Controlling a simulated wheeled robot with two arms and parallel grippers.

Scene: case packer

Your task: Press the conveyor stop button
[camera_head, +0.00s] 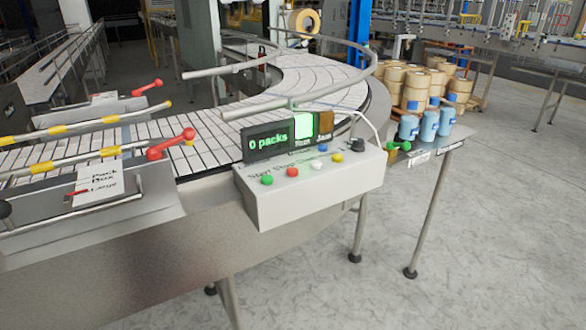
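A white control box (313,198) is fixed to the near side of the conveyor. A red button (292,171) sits on its sloped top, second from the left in the front row, by the printed word Stop. A green button (267,180) is to its left, by the word Start. A white button (318,164) and a yellow button (337,158) are to its right. The curved conveyor (80,150) has a pale slatted belt with nothing on it near the box. Neither of my grippers is in view.
Behind the buttons, a display (268,141) reads "0 packs", beside a lit green panel (303,124). Guide rails and red-ended handles (170,144) stand over the belt at left. A side table (425,150) with blue containers is at right. The floor at front right is clear.

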